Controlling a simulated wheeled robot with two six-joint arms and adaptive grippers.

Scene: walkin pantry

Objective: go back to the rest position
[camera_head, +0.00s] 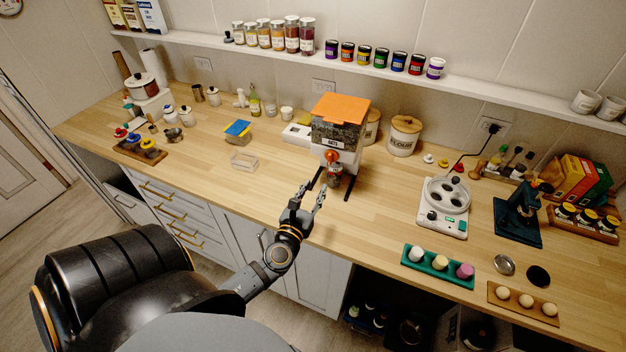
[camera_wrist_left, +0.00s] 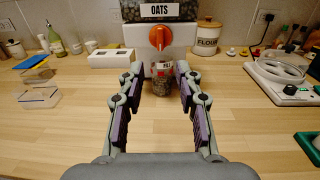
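My left gripper (camera_head: 308,192) reaches over the counter in front of the oats dispenser (camera_head: 338,132). In the left wrist view the gripper (camera_wrist_left: 160,95) is open, its two fingers apart and nothing between the pads. A small jar with dark contents (camera_wrist_left: 161,79) stands beneath the dispenser's orange knob (camera_wrist_left: 160,38), beyond the fingertips. The jar also shows in the head view (camera_head: 334,178), close to the fingertips. My right gripper is in neither view.
A clear box (camera_head: 244,161) and a blue-and-yellow box (camera_head: 238,131) stand left of the dispenser. A white appliance (camera_head: 443,207), a green tray (camera_head: 438,265) and an egg board (camera_head: 522,303) lie right. The wooden counter (camera_head: 375,230) is clear before the dispenser.

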